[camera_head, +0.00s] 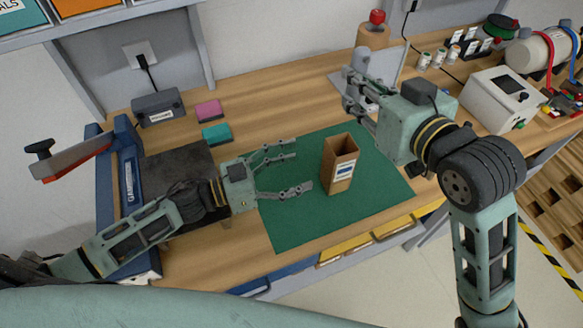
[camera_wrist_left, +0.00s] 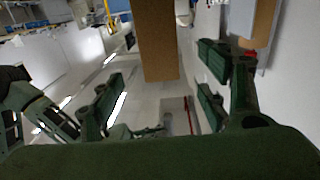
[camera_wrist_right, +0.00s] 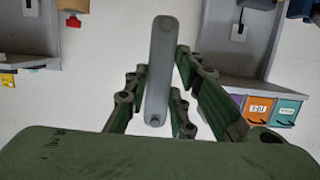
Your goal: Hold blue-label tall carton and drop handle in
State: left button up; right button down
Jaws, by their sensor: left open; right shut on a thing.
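The tall brown carton (camera_head: 338,169) stands upright on the green mat (camera_head: 290,228), its top open and a blue-and-white label on its front. My left gripper (camera_head: 301,167) is open to the left of it, fingers pointing at it and apart from it. In the left wrist view the carton (camera_wrist_left: 157,40) shows ahead between the spread fingers. My right gripper (camera_head: 353,92) is above the mat's back edge, behind and right of the carton. It is shut on a grey handle with rounded ends, plain in the right wrist view (camera_wrist_right: 159,70).
A pink block (camera_head: 208,110) and a teal block (camera_head: 216,134) lie left of the mat. A white box (camera_head: 500,98) and small jars (camera_head: 424,61) are at the right. The mat around the carton is clear.

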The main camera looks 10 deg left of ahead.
aim_at(328, 159)
pick_arm(q)
jog(key=x, duration=1.1)
jog(key=shift+w+d, duration=0.2)
jog(key=c, duration=1.2)
pick_arm(e)
notch_tip(328, 159, down, 9)
dwell(0.5)
jog(key=shift+f, duration=0.1)
dwell(0.4)
jog(key=shift+f, duration=0.8)
jog(key=shift+f, duration=0.2)
jog(key=shift+f, duration=0.85)
